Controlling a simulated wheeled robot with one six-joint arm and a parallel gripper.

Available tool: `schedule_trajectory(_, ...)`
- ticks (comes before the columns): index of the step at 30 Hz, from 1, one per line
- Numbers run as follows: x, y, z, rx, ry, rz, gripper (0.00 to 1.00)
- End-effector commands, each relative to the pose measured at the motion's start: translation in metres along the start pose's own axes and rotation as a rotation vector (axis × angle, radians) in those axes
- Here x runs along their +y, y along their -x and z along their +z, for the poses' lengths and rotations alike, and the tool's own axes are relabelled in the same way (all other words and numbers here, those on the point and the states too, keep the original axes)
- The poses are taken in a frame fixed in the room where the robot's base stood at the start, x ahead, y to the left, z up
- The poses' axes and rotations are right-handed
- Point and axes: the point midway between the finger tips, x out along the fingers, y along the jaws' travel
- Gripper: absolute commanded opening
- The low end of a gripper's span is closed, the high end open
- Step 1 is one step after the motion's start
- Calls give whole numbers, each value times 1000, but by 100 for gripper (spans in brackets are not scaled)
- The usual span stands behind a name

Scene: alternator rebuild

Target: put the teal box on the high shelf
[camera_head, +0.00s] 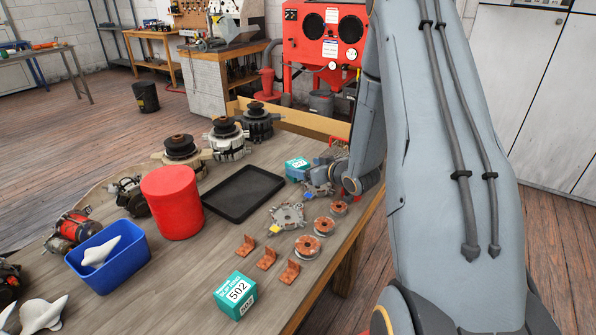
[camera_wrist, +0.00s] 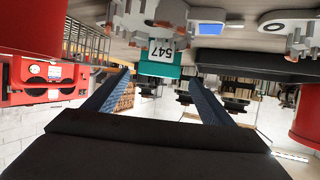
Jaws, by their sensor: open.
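A teal box (camera_head: 297,167) sits at the far right end of the workbench, partly hidden by my arm. In the wrist view, which is upside down, a teal box (camera_wrist: 158,69) with the number 547 shows ahead between the fingers. My gripper (camera_wrist: 160,77) is open and empty; its two blue fingers appear on either side of that box, and the gap to it is hard to judge. A second teal box (camera_head: 236,294), marked 502, lies at the bench's near edge. I cannot tell which shelf is the high shelf.
The workbench (camera_head: 190,270) carries a red cylinder (camera_head: 173,203), a blue bin (camera_head: 109,257), a black tray (camera_head: 243,193), a grey bracket (camera_head: 287,217), copper coils (camera_head: 308,246) and several alternator parts. A red cabinet (camera_head: 322,40) stands behind. Open floor lies at the left.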

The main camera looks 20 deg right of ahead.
Motion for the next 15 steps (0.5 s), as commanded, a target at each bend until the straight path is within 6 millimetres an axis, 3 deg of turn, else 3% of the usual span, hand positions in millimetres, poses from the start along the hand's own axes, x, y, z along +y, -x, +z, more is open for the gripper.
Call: schedule_trajectory(15,2,-58,-1,-2,1,0,77)
